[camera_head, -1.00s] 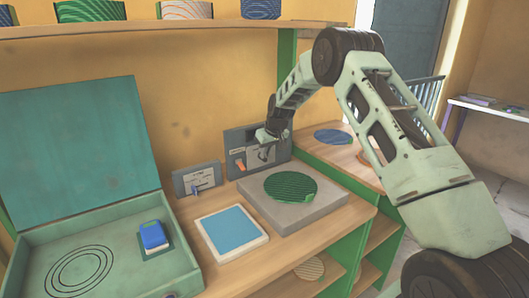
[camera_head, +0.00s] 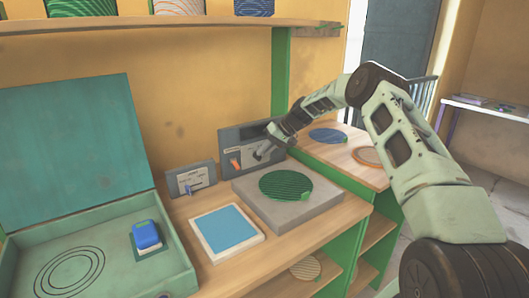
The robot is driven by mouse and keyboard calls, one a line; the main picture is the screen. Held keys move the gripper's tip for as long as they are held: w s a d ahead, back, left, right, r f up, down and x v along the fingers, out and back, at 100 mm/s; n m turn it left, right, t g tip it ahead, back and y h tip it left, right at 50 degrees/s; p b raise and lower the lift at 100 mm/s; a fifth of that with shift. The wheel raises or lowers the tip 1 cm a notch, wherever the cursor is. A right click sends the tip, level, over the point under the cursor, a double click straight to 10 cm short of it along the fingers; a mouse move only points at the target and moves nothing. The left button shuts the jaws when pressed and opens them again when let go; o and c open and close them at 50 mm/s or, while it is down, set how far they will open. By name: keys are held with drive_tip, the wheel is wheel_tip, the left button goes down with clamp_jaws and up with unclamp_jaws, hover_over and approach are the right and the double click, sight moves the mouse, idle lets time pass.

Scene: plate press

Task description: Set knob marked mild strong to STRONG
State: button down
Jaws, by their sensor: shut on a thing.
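A grey upright control panel (camera_head: 225,143) stands against the wall behind the grey press block (camera_head: 323,205). It carries an orange lever (camera_head: 235,164) on its left part. My gripper (camera_head: 262,154) is at the panel's right part, shut on a small dark knob there; the fingers hide most of it. A smaller grey panel (camera_head: 178,180) to the left has a pale face and a blue lever (camera_head: 186,189). The lettering on both panels is too small to read, so I cannot tell which marking the held knob points at.
A green striped disc (camera_head: 285,185) lies on the press block. A blue-topped white tile (camera_head: 224,230) lies in front. An open teal case (camera_head: 105,215) with a blue block (camera_head: 146,235) is at left. A shelf (camera_head: 180,22) hangs above. A side table (camera_head: 358,148) holds discs at right.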

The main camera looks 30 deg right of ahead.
idle(0.4)
drive_tip(key=c, duration=1.5)
unclamp_jaws()
drive_tip(key=shift+o, duration=0.2)
drive_tip(key=shift+d, duration=0.1)
drive_tip(key=b+v, duration=0.2)
drive_tip(key=v, duration=1.5)
drive_tip(key=shift+d, duration=0.15)
